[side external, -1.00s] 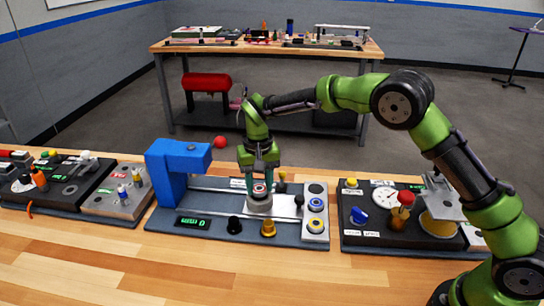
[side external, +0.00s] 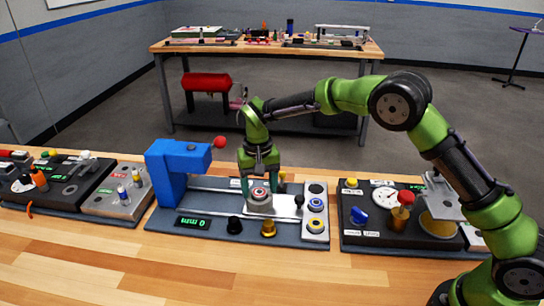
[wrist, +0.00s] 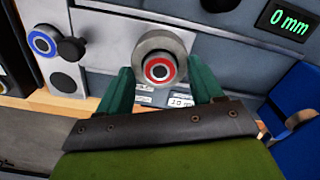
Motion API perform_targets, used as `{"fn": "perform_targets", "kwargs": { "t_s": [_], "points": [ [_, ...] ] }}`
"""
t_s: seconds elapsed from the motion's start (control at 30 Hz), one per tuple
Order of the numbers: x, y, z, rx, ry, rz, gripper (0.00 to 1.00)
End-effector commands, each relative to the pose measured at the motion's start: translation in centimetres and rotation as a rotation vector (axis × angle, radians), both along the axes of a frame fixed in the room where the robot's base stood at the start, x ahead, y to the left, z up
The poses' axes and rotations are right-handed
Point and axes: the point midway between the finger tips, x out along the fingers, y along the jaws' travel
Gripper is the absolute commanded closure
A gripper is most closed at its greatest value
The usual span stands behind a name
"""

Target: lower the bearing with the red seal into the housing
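The bearing with the red seal (side external: 259,191) sits in the top of the round grey housing (side external: 259,206) on the middle plate. My gripper (side external: 259,187) points down over the housing. In the wrist view its green fingers (wrist: 161,82) stand apart on either side of the bearing, with gaps visible between them and it.
A blue press (side external: 178,160) stands left of the housing, by a display reading 0 mm (side external: 193,222). A rack at right holds a blue-ringed bearing (side external: 316,204) and a yellow-ringed one (side external: 316,226).

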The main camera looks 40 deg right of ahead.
Motion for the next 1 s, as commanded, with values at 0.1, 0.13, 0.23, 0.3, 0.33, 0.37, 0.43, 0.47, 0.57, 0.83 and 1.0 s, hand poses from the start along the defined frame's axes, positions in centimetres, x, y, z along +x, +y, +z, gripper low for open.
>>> {"fn": "perform_targets", "kwargs": {
  "t_s": [0.1,0.13,0.23,0.3,0.33,0.37,0.43,0.47,0.57,0.83,1.0],
  "points": [
    [0.0,0.0,0.0,0.000,0.000,0.000,0.29],
    [0.0,0.0,0.0,0.000,0.000,0.000,0.29],
    [0.0,0.0,0.0,0.000,0.000,0.000,0.26],
    [0.0,0.0,0.0,0.000,0.000,0.000,0.21],
    [0.0,0.0,0.0,0.000,0.000,0.000,0.21],
    [0.0,0.0,0.0,0.000,0.000,0.000,0.21],
    [0.0,0.0,0.0,0.000,0.000,0.000,0.21],
    [0.0,0.0,0.0,0.000,0.000,0.000,0.21],
    [0.0,0.0,0.1,0.000,0.000,0.000,0.21],
    [0.1,0.0,2.1,0.001,-0.003,0.000,0.21],
    [0.0,0.0,3.4,0.000,-0.001,0.001,0.21]
  ]
}}
